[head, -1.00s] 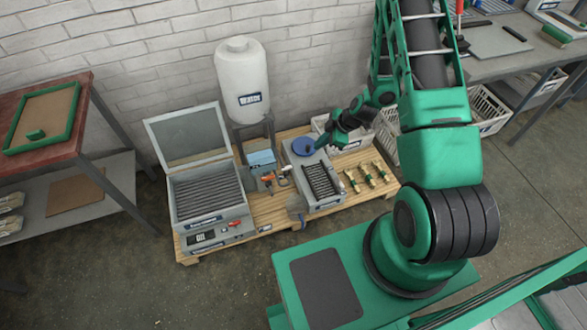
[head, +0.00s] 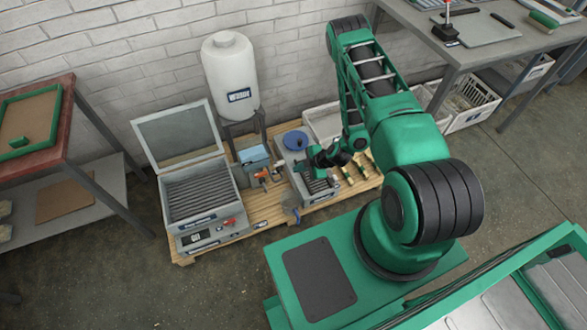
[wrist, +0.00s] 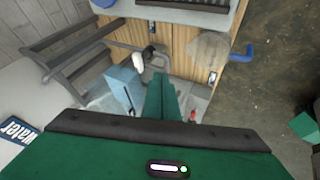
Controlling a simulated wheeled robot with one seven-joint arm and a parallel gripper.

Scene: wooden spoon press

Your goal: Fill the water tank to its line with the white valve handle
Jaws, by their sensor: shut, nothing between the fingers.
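A large white tank (head: 228,85) with a "water" label stands at the back of the pallet in the head view; part of its label (wrist: 14,130) shows at the lower left of the wrist view. A small light-blue box (head: 253,155) sits below it, also in the wrist view (wrist: 122,84). A white handle (wrist: 138,62) is beside the box, close to a black part. My gripper (head: 308,158) hangs over the pallet, right of the blue box. Its green fingers (wrist: 161,95) are shut and empty, apart from the white handle. I cannot make out the fill line.
An open-lidded grey box (head: 200,190) stands left of the blue box. A blue round dish (head: 295,140) and a white crate (head: 322,122) are behind my gripper. A red handle (wrist: 193,115) is right of the fingers. A dark frame (wrist: 70,50) stands left of the handle.

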